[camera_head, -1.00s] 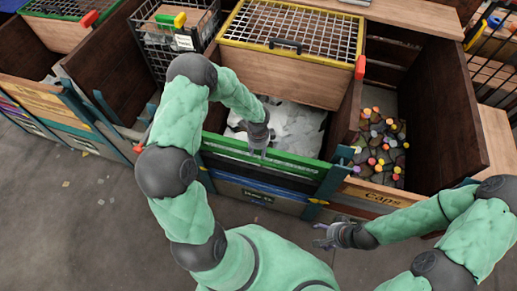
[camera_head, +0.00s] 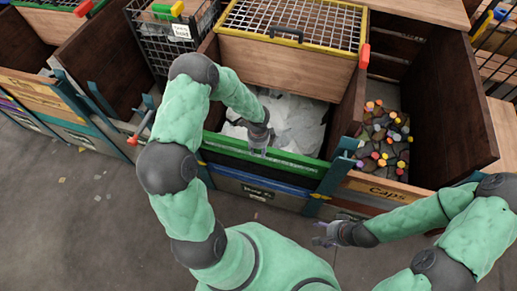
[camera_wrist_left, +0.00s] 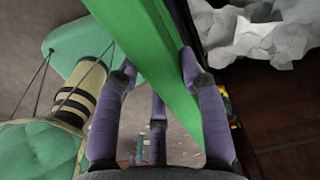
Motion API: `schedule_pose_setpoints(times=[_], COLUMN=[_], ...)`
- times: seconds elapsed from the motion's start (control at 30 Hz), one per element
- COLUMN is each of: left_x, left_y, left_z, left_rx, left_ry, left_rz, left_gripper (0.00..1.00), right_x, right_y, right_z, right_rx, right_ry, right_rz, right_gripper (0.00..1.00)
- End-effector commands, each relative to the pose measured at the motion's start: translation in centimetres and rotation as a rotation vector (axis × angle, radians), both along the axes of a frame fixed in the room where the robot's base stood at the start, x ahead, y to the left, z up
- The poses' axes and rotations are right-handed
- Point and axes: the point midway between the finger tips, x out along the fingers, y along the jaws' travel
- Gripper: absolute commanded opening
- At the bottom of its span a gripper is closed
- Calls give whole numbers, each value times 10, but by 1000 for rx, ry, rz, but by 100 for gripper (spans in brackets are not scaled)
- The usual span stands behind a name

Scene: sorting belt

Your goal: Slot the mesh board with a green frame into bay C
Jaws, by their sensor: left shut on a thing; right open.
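The board with the green frame (camera_head: 290,163) stands across the front of a bin of white crumpled sheets. Its long green top edge shows; its lower part merges with the dark front and a blue strip, so I cannot tell how deep it sits. My left gripper (camera_head: 258,150) is shut on the green edge near its middle. In the left wrist view the green frame (camera_wrist_left: 140,40) passes between the fingers of my left gripper (camera_wrist_left: 160,85). My right gripper (camera_head: 322,236) is open and empty, low in front of the bins. No letter C is readable.
Teal posts (camera_head: 337,168) flank the bin front. A caps bin (camera_head: 387,190) with many coloured caps stands to the right. A wooden box with a yellow-framed mesh lid (camera_head: 285,62) stands behind.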

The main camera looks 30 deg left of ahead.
Motion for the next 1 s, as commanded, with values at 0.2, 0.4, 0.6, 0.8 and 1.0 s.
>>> schedule_pose_setpoints(times=[0.2, 0.4, 0.6, 0.8, 1.0], left_x=[1, 1, 1, 0, 0], left_y=[0, 0, 0, 0, 0], left_z=[-5, -12, -13, -13, -11], left_rx=[1, 1, 0, 0, 0], left_ry=[-3, -3, -2, -1, 1], left_rz=[1, 1, 1, 0, 0], left_gripper=[0, 0, 67, 67, 67], right_x=[0, 0, 0, 0, 0], right_y=[0, 0, 0, 0, 0], right_z=[-5, -10, -11, -11, -11], right_rx=[0, 0, 0, 0, 0], right_ry=[0, 0, 0, 0, 0], right_rz=[0, 0, 0, 0, 0], right_gripper=[68, 68, 68, 68, 68])
